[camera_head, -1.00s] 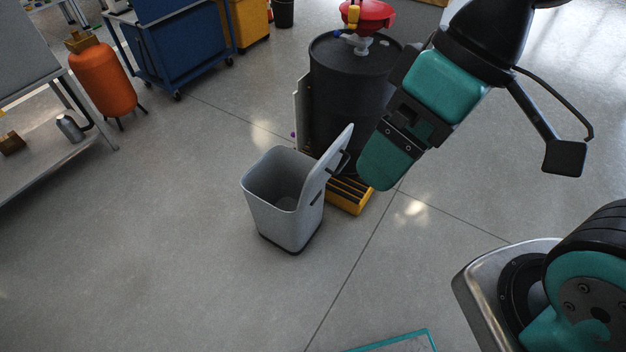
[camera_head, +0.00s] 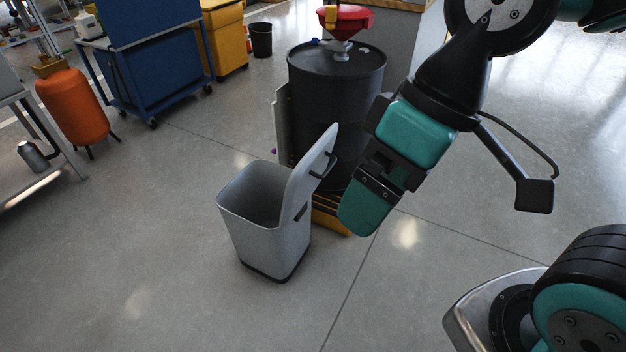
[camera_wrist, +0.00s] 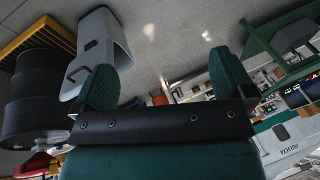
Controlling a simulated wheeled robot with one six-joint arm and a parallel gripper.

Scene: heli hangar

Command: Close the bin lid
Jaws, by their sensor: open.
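The grey bin (camera_head: 266,225) stands upright on the floor in the head view, its top open and its inside looking empty. Its lid (camera_head: 313,172) is raised, tilted up on the bin's right side, with a dark handle on its outer face. My gripper (camera_head: 362,207) is to the right of the lid, pointing down, with a gap seen between them. In the wrist view the bin (camera_wrist: 112,38) and the lid (camera_wrist: 88,68) lie beyond the left finger. My gripper (camera_wrist: 165,88) is open there, with nothing between its fingers.
A black drum (camera_head: 335,100) stands on a yellow pallet (camera_head: 330,215) right behind the bin. A blue cart (camera_head: 150,65), an orange tank (camera_head: 75,105) and a metal table (camera_head: 45,130) are at the left. The floor in front of the bin is clear.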

